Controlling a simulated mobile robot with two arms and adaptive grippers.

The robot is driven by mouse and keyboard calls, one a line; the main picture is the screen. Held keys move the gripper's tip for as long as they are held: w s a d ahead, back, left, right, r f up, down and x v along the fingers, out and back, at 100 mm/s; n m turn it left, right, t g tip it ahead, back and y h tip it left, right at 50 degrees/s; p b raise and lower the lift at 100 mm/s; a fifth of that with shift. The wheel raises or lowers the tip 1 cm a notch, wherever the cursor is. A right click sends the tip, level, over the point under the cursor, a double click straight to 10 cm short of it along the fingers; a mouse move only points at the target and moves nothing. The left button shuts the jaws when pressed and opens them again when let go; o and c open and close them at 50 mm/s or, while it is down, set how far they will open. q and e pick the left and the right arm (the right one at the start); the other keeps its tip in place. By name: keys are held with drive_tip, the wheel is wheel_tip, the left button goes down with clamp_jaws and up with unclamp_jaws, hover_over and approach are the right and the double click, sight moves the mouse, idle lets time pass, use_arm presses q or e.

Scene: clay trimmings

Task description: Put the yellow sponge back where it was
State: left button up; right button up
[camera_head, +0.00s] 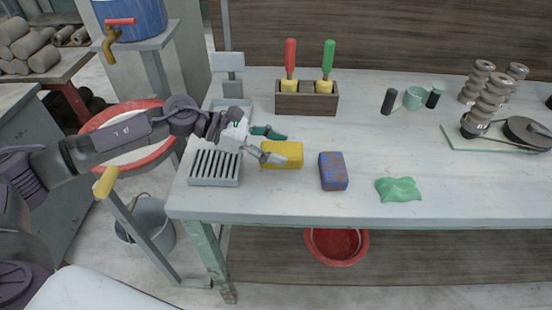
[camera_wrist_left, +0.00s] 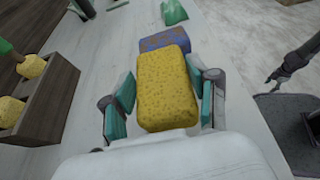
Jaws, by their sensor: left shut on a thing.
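The yellow sponge (camera_head: 282,154) is a rectangular block near the left part of the white worktable (camera_head: 350,205). My left gripper (camera_head: 267,144) reaches in from the left and is shut on it. In the left wrist view, the sponge (camera_wrist_left: 167,90) sits between the teal finger pads of my left gripper (camera_wrist_left: 165,100). Whether its underside touches the table is hard to tell. A blue and brown sponge-like block (camera_head: 333,171) lies just to its right. My right gripper does not show in the head view.
A grey slotted rack (camera_head: 214,168) stands left of the sponge. Behind it is a wooden box (camera_head: 306,104) with red- and green-handled tools. A green cloth-like piece (camera_head: 398,190) lies to the right. The table's front edge is close, with open table in the middle.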

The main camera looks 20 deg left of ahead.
use_arm(q)
wheel_tip(320, 180, down, 4)
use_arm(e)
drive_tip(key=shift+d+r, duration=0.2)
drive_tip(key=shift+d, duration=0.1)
use_arm(q)
drive_tip(key=shift+f, duration=0.15)
drive_tip(key=o, duration=0.9)
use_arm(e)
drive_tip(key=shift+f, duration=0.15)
